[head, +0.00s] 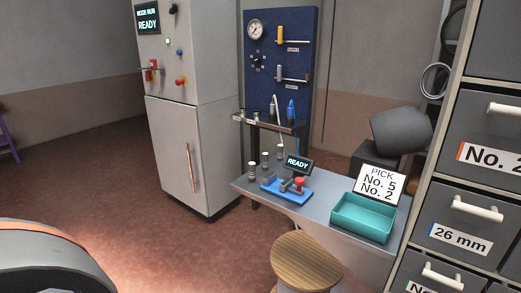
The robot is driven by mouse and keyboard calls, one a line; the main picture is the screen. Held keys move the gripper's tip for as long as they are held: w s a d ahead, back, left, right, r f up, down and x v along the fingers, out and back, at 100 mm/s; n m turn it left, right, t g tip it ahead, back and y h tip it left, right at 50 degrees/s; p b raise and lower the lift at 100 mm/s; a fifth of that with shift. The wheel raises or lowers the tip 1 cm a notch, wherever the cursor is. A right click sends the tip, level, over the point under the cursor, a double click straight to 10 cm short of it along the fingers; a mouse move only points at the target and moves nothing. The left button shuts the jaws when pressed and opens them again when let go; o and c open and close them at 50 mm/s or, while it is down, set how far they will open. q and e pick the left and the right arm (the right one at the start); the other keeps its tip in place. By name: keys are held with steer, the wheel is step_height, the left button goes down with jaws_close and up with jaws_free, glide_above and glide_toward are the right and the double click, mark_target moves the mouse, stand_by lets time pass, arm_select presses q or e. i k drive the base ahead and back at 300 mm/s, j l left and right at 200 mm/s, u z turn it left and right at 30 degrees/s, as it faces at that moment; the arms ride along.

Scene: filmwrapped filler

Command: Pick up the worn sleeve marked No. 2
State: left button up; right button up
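No sleeve with a readable No. 2 mark shows in the head view. A drawer (490,158) at the right edge carries a label reading "No. 2", cut off by the frame. It looks shut, so its contents are hidden. Several small upright cylinders (265,160) stand at the back left of the workbench (325,214); they are too small to read. A sign (381,185) reads "PICK No. 5 No. 2" behind a teal tray (362,217), whose visible inside looks empty. Neither of my grippers is in view.
A blue fixture (285,190) with a red knob and a READY display (298,163) sits on the bench. A round wooden stool (307,262) stands in front. A tall cabinet (190,130) and blue tool board (280,60) are behind.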

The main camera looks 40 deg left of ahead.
mark_target(252, 165)
steer(key=i+j+u, duration=0.2)
steer(key=i+j, duration=0.5)
steer(key=j, duration=0.3)
steer(key=i+j+u, duration=0.25)
steer(key=i+j, duration=0.55)
steer(key=j, duration=0.1)
